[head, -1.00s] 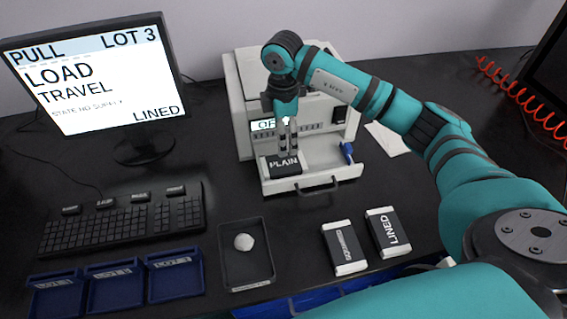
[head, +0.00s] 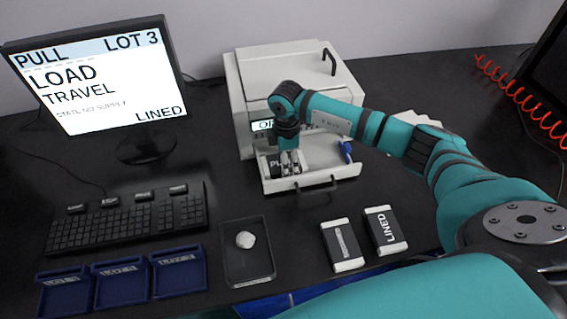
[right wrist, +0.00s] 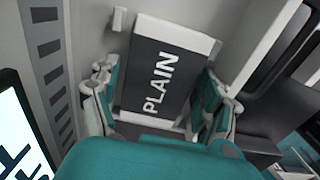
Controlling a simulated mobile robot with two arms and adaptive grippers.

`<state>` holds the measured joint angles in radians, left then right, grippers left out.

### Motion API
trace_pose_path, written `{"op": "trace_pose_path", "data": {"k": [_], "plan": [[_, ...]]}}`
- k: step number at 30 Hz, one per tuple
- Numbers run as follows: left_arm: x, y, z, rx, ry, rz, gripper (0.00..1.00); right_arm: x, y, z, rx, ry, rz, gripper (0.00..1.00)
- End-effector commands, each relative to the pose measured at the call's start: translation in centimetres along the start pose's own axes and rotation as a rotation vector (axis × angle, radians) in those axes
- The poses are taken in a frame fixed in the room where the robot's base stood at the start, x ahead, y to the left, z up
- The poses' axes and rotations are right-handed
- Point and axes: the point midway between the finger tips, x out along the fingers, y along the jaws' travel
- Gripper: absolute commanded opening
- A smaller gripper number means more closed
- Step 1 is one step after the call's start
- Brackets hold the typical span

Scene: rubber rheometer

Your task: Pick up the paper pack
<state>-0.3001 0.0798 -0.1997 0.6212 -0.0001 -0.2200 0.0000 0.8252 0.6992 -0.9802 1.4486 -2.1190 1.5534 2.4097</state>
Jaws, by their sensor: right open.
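A paper pack marked PLAIN (head: 279,166), black with white lettering, lies in the open light-grey tray (head: 340,174) of the machine. In the right wrist view the pack (right wrist: 158,80) has a dark band and pale ends. My right gripper (head: 290,168) is open and low over this pack, hiding part of it in the head view. In the right wrist view its fingers stand on either side of the pack; I cannot tell whether they touch it. A pack marked LINED (head: 386,231) and another black-and-white pack (head: 343,245) lie on the table. My left gripper is out of view.
The machine (head: 290,75) stands behind the tray, and a blue item (head: 346,151) lies at the tray's right. A dark bin (head: 247,268) holds a whitish lump (head: 245,240). Blue lot trays (head: 179,273), a keyboard (head: 130,218) and a monitor (head: 100,80) are at left.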

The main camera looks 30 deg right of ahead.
Motion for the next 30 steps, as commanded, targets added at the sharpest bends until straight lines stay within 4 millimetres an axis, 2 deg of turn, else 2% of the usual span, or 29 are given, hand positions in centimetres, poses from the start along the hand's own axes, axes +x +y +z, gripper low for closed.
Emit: {"op": "trace_pose_path", "data": {"k": [2,13,23,26,30], "plan": [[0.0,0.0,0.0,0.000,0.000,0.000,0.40,0.0,0.0,0.0,0.000,0.000,0.000,0.78],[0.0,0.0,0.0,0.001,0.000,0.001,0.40,0.0,0.0,0.0,0.000,0.000,0.000,0.29],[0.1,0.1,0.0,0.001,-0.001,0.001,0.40,-0.4,0.1,0.0,0.000,0.001,0.002,0.28],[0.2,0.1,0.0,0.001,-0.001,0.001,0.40,-1.1,0.1,-0.1,0.000,0.002,0.003,0.28],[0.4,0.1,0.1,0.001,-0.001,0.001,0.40,-3.0,0.1,0.0,0.000,0.001,0.005,0.28]]}}
